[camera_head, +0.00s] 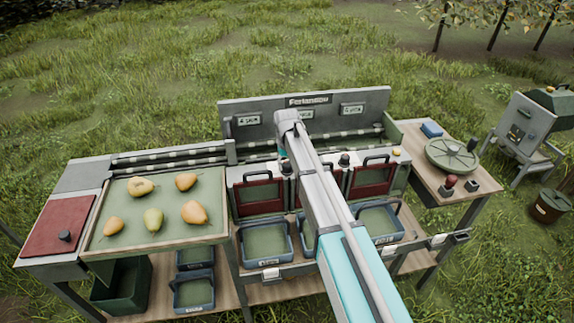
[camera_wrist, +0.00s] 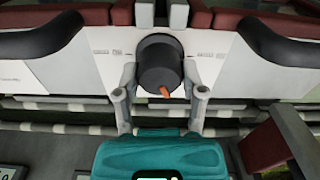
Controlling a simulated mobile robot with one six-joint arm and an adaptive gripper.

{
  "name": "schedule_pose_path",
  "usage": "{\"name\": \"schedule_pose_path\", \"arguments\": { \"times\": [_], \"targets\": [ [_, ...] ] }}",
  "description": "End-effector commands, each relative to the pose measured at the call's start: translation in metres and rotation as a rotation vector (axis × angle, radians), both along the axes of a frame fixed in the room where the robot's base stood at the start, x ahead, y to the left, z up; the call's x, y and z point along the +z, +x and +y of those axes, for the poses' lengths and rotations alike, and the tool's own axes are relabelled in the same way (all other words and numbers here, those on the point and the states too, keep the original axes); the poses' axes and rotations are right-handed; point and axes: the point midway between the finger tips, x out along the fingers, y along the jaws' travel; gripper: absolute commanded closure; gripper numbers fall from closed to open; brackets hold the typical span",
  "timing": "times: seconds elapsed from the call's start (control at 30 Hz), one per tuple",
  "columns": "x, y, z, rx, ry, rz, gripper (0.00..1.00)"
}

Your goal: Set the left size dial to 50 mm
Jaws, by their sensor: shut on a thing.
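The left size dial (camera_wrist: 160,62) is a dark round knob on a pale panel in the wrist view. Its orange pointer (camera_wrist: 165,91) shows at the lower edge of the knob, slightly right of its middle. My gripper (camera_wrist: 160,75) is shut on the dial, with one grey finger on each side. Small printed marks lie left and right of the dial, too small to read. In the head view, my arm reaches over the sorting machine (camera_head: 232,104) and hides most of the dial area. The right size dial (camera_head: 344,160) stands clear to the right of my arm.
Black handles flank the dial; the left handle (camera_wrist: 40,38) and right handle (camera_wrist: 280,42) are close. A tray (camera_head: 120,240) with several pears stands left. Blue bins (camera_head: 264,262) sit below. A wooden side table (camera_head: 440,185) holds a round green device.

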Motion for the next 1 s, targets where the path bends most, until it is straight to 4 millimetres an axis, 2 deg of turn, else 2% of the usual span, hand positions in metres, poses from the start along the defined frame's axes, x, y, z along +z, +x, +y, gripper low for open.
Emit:
{"name": "schedule_pose_path", "arguments": {
  "times": [1.0],
  "targets": [
    [0.0000,-0.0016,0.0021,0.957,0.000,-0.001,0.95]
  ]
}}
